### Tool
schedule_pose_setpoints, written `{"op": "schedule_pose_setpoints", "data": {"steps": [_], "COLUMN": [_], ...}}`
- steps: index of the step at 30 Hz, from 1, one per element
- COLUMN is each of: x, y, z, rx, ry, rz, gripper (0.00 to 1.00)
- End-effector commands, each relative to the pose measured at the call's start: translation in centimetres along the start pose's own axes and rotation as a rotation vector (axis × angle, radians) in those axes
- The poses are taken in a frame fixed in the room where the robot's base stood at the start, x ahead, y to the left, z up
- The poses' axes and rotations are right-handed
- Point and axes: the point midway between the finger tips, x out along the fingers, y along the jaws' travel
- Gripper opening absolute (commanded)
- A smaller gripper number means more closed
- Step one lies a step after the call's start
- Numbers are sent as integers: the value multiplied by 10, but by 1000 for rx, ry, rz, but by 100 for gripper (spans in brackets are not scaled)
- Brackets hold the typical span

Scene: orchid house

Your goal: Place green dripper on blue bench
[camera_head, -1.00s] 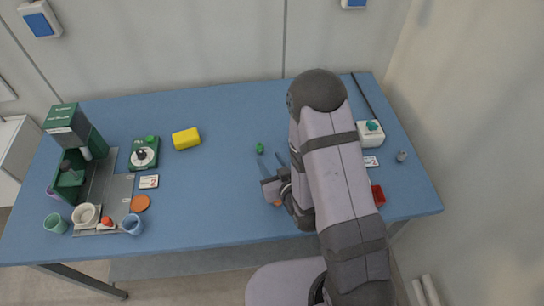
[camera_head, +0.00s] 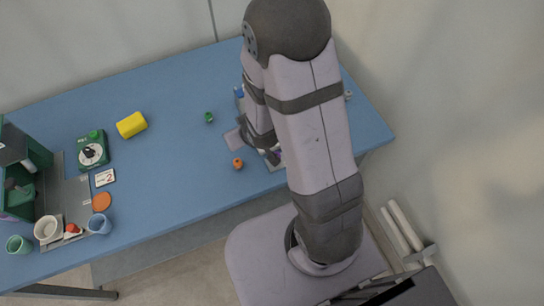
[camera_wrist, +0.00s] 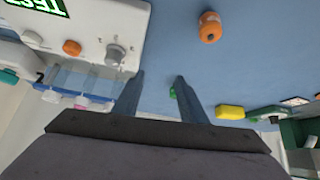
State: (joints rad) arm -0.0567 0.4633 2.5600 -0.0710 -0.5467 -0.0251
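A small green piece, which looks like the green dripper (camera_head: 209,117), stands on the blue bench (camera_head: 165,185), left of my arm in the head view. It also shows in the wrist view (camera_wrist: 173,93), farther off, beside the right finger. My gripper (camera_wrist: 160,75) is open in the wrist view, with only blue surface between its fingertips. In the head view my arm mostly hides the gripper, which is to the right of the green piece and apart from it.
An orange piece (camera_head: 237,163) stands on the bench; it is upper right in the wrist view (camera_wrist: 209,27). A white device with knobs (camera_wrist: 90,35) is close on the left there. A yellow block (camera_head: 131,125), green machine (camera_head: 25,175) and cups stand left. My arm covers the right end.

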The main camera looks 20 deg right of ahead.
Motion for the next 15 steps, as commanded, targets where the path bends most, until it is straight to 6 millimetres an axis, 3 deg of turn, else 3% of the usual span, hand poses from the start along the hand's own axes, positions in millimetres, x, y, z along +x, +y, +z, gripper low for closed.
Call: {"op": "schedule_pose_setpoints", "data": {"steps": [7, 15], "x": [-59, -135], "y": [14, 13], "z": [27, 62], "rx": [61, 126], "ry": [-279, -542], "rz": [31, 34], "gripper": [38, 38]}}
